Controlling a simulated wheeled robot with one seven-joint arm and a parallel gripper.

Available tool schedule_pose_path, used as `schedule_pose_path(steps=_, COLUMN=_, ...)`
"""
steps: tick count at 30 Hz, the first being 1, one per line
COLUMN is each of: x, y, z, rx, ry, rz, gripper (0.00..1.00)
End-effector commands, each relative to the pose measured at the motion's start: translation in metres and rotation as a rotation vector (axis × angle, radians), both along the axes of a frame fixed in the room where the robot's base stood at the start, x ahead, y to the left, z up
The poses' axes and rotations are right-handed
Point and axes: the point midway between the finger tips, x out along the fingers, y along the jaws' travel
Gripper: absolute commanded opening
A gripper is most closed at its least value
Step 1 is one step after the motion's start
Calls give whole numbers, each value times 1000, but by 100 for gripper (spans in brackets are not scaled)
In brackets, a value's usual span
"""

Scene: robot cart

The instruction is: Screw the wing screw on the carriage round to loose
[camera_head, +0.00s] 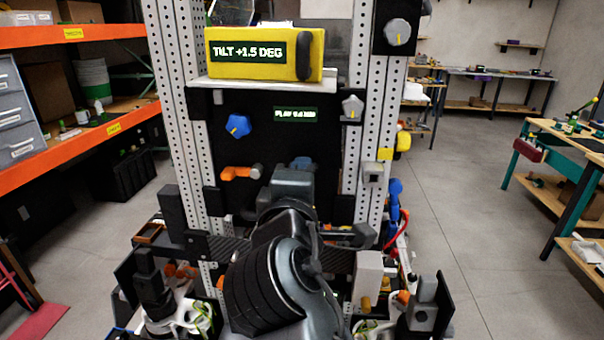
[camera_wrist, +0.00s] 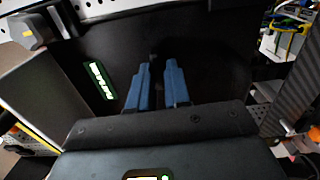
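The carriage is a black upright plate (camera_head: 262,145) between two perforated posts. It bears a blue lobed knob (camera_head: 238,126), a grey lobed knob (camera_head: 352,107) and an orange lever (camera_head: 240,173). I cannot make out for sure which part is the wing screw; my arm covers the plate's lower middle. A small green readout, which seems to say PLAY, is on the plate (camera_head: 296,114) and in the wrist view (camera_wrist: 100,80). My gripper (camera_wrist: 157,66) has its two blue fingers apart, with a narrow gap, before the black plate. I see nothing clearly held.
A yellow level (camera_head: 262,55) reading TILT +1.5 DEG sits on a pale ledge above the plate. A grey round knob (camera_head: 398,32) is at upper right. Posts (camera_head: 180,90) flank the plate closely. An orange shelf (camera_head: 75,150) stands left, a workbench (camera_head: 570,135) right.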

Motion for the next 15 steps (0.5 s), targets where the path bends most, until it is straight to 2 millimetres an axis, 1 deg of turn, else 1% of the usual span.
schedule_pose_path(steps=1, x=0, y=0, z=0, rx=0, ry=0, rz=1, gripper=22)
schedule_pose_path(steps=6, x=0, y=0, z=1, rx=1, ry=-2, rz=0, gripper=37)
schedule_pose_path(steps=12, x=0, y=0, z=1, rx=2, ry=-3, rz=0, gripper=37)
schedule_pose_path(steps=15, x=-4, y=0, z=1, rx=3, ry=-3, rz=1, gripper=37)
